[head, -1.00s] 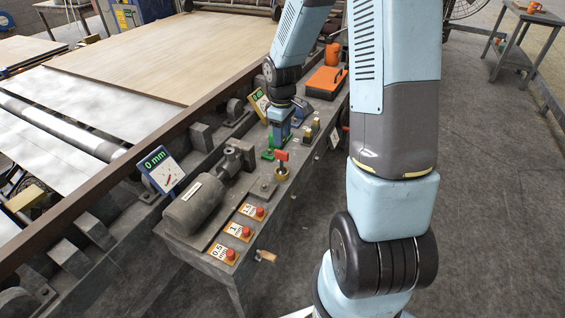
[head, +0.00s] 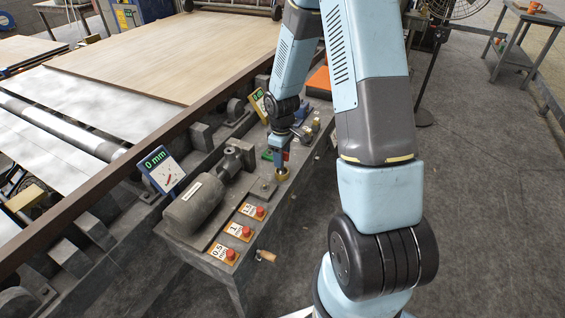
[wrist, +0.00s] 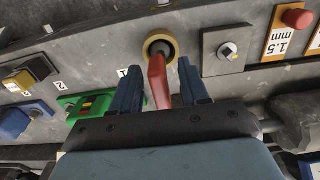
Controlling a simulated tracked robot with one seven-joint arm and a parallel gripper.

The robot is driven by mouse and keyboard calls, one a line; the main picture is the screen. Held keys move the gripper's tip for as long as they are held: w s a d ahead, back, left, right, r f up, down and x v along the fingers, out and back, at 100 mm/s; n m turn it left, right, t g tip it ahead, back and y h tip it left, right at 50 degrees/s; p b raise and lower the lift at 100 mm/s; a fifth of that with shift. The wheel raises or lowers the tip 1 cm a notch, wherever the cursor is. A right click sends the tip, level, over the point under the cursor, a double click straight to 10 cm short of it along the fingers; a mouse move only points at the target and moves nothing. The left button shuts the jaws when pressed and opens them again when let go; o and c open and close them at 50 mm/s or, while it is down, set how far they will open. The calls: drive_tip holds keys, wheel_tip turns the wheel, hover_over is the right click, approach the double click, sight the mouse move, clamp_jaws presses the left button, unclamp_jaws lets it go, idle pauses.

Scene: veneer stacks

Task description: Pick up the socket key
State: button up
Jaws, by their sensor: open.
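The socket key, which I take to be the red-handled piece (wrist: 157,82), stands in a round brass-coloured collar (wrist: 160,46) on the grey bench top. My gripper (wrist: 160,88) is open, with one blue finger on each side of the red handle in the wrist view. Small gaps show between the handle and the fingers. In the head view my gripper (head: 280,157) is right above the collar (head: 282,173), and only a little of the red handle shows beside the fingers.
A green fixture (wrist: 90,103) and a blue one (wrist: 16,121) lie left of the fingers in the wrist view. A grey plate with a knob (wrist: 227,51) is to the right. In the head view, a motor (head: 194,203) and several red buttons (head: 247,231) are nearby.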

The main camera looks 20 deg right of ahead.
clamp_jaws()
idle(0.4)
